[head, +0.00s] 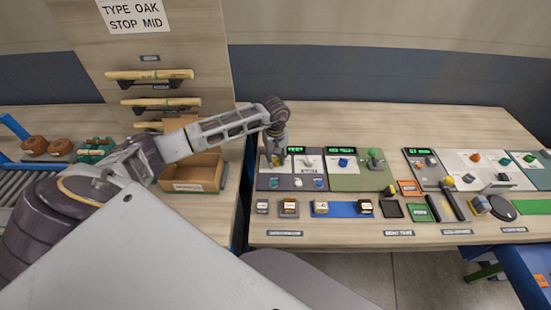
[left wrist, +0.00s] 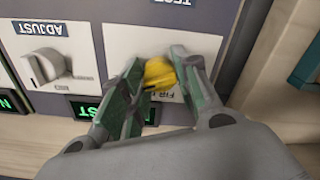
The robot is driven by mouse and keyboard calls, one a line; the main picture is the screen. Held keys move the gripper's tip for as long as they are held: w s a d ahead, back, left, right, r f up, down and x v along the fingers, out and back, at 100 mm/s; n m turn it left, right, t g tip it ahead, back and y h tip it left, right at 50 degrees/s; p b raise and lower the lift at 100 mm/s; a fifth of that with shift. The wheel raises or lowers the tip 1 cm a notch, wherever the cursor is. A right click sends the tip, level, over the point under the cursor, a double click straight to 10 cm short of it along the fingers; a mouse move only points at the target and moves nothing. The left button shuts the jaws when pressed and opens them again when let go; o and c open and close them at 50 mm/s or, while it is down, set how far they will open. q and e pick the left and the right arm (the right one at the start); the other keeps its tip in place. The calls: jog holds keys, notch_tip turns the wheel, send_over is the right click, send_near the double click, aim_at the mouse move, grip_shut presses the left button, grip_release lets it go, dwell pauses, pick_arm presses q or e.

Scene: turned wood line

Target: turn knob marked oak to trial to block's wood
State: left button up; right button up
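A yellow knob (left wrist: 160,73) stands on a white plate with partly hidden lettering that seems to begin "FIR". My left gripper (left wrist: 158,68) has its two fingers on either side of this knob, apparently touching it. In the head view my left gripper (head: 275,158) reaches down onto the left end of the console, covering most of the knob. A green-lit display (head: 295,150) reads "TEST". A pale dial (left wrist: 45,64) marked "ADJUST" is beside the knob's plate. Small wood blocks (head: 289,207) stand along the table front. My right gripper is out of view.
A sign (head: 134,14) reads "TYPE OAK STOP MID". A blue strip (head: 343,209) carries two small blocks. A green joystick (head: 375,156) and a blue knob (head: 343,162) stand right of my gripper. A cardboard box (head: 210,174) sits to the left.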

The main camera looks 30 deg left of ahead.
pick_arm(q)
jog(key=c, duration=0.4)
